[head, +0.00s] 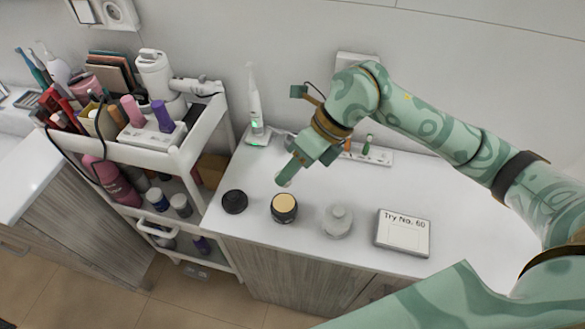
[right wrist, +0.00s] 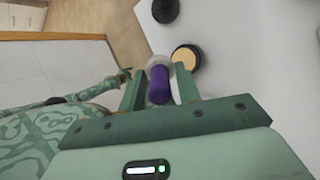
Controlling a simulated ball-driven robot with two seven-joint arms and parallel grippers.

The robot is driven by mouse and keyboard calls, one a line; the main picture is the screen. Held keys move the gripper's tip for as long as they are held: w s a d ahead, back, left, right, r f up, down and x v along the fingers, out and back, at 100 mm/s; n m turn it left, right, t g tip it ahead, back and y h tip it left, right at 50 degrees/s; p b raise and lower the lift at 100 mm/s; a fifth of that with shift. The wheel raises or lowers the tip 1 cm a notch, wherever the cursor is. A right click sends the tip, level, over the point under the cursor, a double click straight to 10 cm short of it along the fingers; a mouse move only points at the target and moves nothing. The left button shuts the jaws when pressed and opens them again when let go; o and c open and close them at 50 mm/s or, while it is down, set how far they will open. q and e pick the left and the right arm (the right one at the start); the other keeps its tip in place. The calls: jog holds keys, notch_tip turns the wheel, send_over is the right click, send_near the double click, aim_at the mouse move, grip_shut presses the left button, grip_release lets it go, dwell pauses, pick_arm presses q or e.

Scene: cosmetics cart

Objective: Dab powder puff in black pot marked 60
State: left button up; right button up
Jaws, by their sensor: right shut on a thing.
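A black pot with cream powder showing in its open top (head: 284,207) stands on the white counter; it also shows in the right wrist view (right wrist: 185,57). No number is readable on it. My right gripper (head: 289,178) is shut on the powder puff, just behind and above this pot in the head view. In the right wrist view the puff's purple handle (right wrist: 159,86) sits between the fingers, with its pale end (right wrist: 158,62) pointing away, close beside the pot. Contact cannot be told. A patterned green arm part of mine shows at left there; my left gripper is not clear.
A dark round pot or lid (head: 234,201) stands left of the powder pot. A white jar (head: 337,221) and a sign reading "Try No. 60" (head: 403,233) stand to its right. A toothbrush on a charger (head: 255,105) stands behind; a loaded cart (head: 205,130) is at left.

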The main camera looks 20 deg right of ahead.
jog(key=shift+s+f, duration=0.1)
jog(key=shift+f, duration=0.15)
jog(key=shift+f+b, duration=0.4)
jog(key=shift+b, duration=0.05)
notch_tip(320, 180, down, 5)
jog(key=b, duration=0.3)
jog(key=shift+r+b, duration=0.15)
jog(key=shift+b, duration=0.15)
jog(key=shift+f+b, duration=0.35)
jog(key=shift+f, duration=0.3)
dwell(0.3)
jog(key=shift+f, duration=0.1)
dwell(1.0)
